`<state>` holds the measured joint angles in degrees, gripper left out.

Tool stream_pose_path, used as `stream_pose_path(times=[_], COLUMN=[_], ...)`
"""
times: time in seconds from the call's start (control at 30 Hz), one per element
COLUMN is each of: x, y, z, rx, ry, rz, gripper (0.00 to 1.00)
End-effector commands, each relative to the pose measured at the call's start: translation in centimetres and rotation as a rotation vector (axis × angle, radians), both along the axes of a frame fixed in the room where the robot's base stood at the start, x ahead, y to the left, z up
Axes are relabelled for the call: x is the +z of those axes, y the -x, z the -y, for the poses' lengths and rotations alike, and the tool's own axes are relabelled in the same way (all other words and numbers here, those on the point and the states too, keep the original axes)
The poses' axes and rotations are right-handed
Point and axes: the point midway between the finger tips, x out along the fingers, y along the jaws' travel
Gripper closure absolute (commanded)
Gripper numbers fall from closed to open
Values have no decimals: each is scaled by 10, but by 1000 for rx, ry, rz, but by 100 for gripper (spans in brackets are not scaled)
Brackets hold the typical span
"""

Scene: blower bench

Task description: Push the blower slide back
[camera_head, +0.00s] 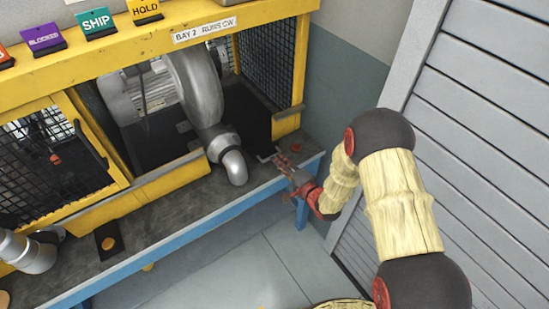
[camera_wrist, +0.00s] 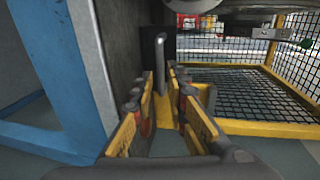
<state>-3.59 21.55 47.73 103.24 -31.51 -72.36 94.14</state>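The silver blower (camera_head: 205,95) stands inside the yellow-framed bay, and its outlet pipe (camera_head: 233,166) reaches toward the bench's front edge. A thin grey handle (camera_head: 266,155) is at the bay's front right, beside the pipe. In the wrist view the handle (camera_wrist: 160,65) is an upright bar in front of a dark plate (camera_wrist: 168,44). My gripper (camera_head: 279,162) is at the bench's front edge by the handle. Its two fingers (camera_wrist: 163,74) are apart, one on each side of the handle's line. I cannot tell whether either finger touches it. The slide itself is mostly hidden.
The yellow bay frame (camera_head: 285,125) and black mesh (camera_head: 268,60) stand close behind and beside my gripper. A blue bench rail (camera_head: 190,225) runs below the worktop. A grey slatted wall (camera_head: 490,105) is on the right. The floor (camera_head: 250,265) in front is clear.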

Motion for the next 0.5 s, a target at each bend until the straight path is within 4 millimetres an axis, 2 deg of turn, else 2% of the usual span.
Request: stream_pose_path(times=[0.2, 0.5], x=[-8, -8], y=[-26, -37], z=[-18, -25], rx=[2, -1], ry=[2, 2], rz=[2, 1], gripper=[85, 85])
